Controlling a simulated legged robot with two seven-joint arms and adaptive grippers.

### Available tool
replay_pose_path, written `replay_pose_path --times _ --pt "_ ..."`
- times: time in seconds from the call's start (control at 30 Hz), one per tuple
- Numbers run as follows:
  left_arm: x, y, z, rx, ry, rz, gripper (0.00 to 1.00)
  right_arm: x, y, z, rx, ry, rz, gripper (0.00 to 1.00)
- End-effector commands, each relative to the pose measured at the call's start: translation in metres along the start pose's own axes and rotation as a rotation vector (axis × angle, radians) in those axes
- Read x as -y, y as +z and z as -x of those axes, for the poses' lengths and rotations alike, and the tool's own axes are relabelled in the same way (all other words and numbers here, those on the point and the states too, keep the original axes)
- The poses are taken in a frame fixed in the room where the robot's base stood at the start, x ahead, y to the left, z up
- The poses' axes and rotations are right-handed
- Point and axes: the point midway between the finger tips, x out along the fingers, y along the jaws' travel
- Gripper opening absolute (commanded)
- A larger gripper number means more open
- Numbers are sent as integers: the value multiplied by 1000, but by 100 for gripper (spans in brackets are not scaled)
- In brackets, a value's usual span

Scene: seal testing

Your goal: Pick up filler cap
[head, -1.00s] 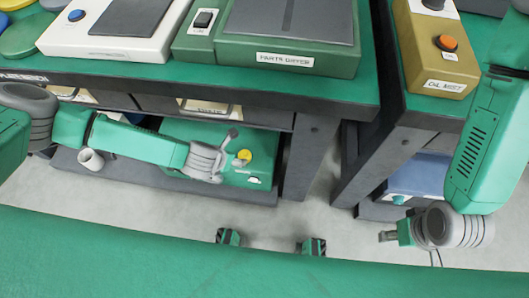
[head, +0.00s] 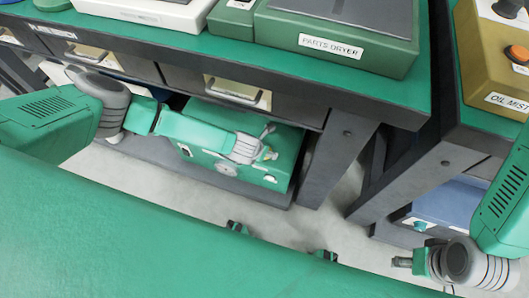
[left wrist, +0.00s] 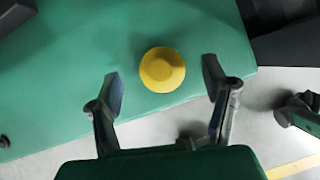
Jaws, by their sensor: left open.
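The yellow round filler cap (left wrist: 162,70) sits on the green top of a box (left wrist: 205,35) in the left wrist view. My left gripper (left wrist: 161,82) is open, with one finger on either side of the cap in the picture; neither finger visibly touches it. In the head view the left gripper (head: 266,142) is over the green box (head: 285,172) on the low shelf, and only a small bit of the cap shows there. My right gripper (head: 403,262) is at the lower right, seen edge-on, away from the box; its opening is hidden.
The bench (head: 340,100) with drawers and a parts dryer (head: 345,42) overhangs the green box. A bench leg (head: 335,160) stands right of the box. A second bench with an oil mist unit (head: 495,60) is at the right. Bare floor (head: 300,228) lies between.

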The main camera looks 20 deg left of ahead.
Motion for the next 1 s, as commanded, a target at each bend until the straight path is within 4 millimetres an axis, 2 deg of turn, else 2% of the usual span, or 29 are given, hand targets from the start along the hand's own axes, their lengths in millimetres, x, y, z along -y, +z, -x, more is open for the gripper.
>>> replay_pose_path --times 0.03,0.13,0.4,0.43,0.5,0.53,1.0 --pt "0 -1 -11 1 0 1 68 0 1 -8 0 0 0 40" --pt "0 -1 -19 0 1 0 68 0 1 -12 0 0 0 40" --pt "0 0 -20 0 0 0 68 0 1 -11 0 0 0 40" --pt "0 0 -20 0 0 0 61 0 1 -11 0 0 0 40" --pt "0 0 -20 0 0 0 36 0 1 -11 0 0 0 40" --pt "0 0 -20 0 0 0 27 0 1 -11 0 0 0 40" --pt "0 1 -16 0 0 -1 27 0 0 -7 0 0 0 40"
